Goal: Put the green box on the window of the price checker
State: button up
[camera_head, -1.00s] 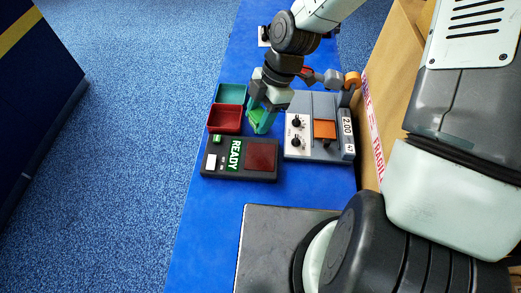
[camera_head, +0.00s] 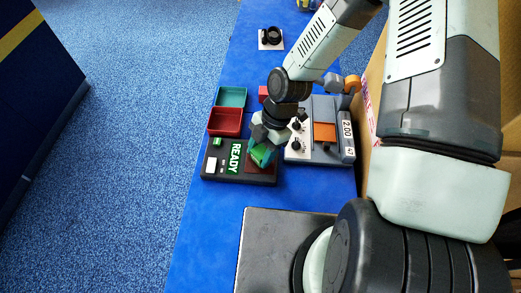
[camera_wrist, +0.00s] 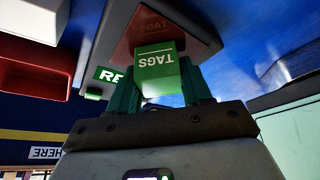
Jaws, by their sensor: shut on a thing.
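The green box (camera_head: 261,155), lettered TAGS in the wrist view (camera_wrist: 156,72), is between the fingers of my gripper (camera_head: 264,150). My gripper is shut on it, with a teal finger on each side in the wrist view. The price checker (camera_head: 210,172) is a dark device with a green READY display. Its dark red window (camera_head: 255,168) is partly hidden by the box and gripper. The box is over the window, very close to it, and its lettering is mirrored in the window (camera_wrist: 135,33). I cannot tell whether they touch.
A teal tray (camera_head: 231,88) and a red tray (camera_head: 224,133) stand behind the price checker. A grey machine with dials (camera_head: 347,150) stands close on its right. A small red block (camera_head: 263,91) lies farther back. Blue table is clear in front of the checker.

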jog(key=shift+f, duration=0.15)
jog(key=o, duration=1)
jog(key=shift+o, duration=0.2)
jog(key=v, duration=0.7)
jog(key=shift+r, duration=0.4)
